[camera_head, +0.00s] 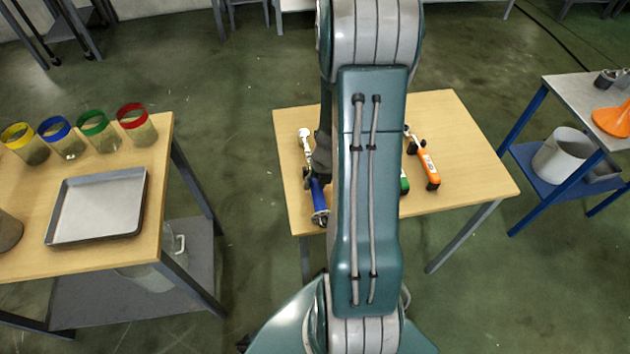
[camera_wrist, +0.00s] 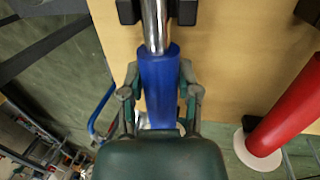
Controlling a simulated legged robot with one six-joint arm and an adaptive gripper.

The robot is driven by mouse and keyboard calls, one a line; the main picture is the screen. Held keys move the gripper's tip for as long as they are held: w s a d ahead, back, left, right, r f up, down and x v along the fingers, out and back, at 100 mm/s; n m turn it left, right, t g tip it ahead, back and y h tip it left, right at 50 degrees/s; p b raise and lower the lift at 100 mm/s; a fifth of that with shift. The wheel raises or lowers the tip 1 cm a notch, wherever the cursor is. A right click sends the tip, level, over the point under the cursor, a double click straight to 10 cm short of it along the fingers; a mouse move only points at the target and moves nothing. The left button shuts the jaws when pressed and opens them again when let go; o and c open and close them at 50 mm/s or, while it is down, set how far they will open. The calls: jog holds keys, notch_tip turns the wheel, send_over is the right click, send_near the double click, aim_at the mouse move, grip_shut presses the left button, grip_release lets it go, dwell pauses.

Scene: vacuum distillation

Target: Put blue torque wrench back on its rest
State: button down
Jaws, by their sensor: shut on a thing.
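The blue torque wrench has a blue handle (camera_head: 318,196) and a bright metal head (camera_head: 304,134), at the left side of the middle table. In the wrist view its blue handle (camera_wrist: 160,85) points up the picture, and its metal shaft runs between two black blocks (camera_wrist: 128,10), which look like its rest. I cannot tell whether the shaft is seated or just above them. My gripper (camera_wrist: 160,97) is shut on the blue handle, one finger on each side. In the head view my arm hides part of the wrench and rest.
An orange-handled tool (camera_head: 430,172) and a partly hidden green handle (camera_head: 404,183) lie on the wooden table (camera_head: 465,155). A red handle (camera_wrist: 290,110) is right of my gripper in the wrist view. Side tables stand left and right, with a metal tray (camera_head: 98,204) on the left one.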

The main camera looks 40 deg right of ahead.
jog(key=shift+f, duration=0.25)
jog(key=shift+c, duration=1.2)
grip_release()
jog(key=v, duration=1.2)
jog(key=a+r+n+t+h, duration=0.1)
jog(key=a+r+n, duration=1.05)
jog(key=n, duration=0.85)
jog(key=s+a+r+n+t, duration=0.1)
jog(key=s+a+r+n, duration=0.2)
jog(key=n, duration=0.8)
jog(key=s+a+r+n+t, duration=0.1)
jog(key=s+a+r+n, duration=0.2)
jog(key=a+n, duration=0.4)
jog(key=r+n, duration=0.1)
jog(key=n, duration=0.3)
jog(key=shift+a+r+t+h, duration=0.2)
jog(key=shift+a+t+h, duration=0.1)
jog(key=shift+a+h, duration=0.1)
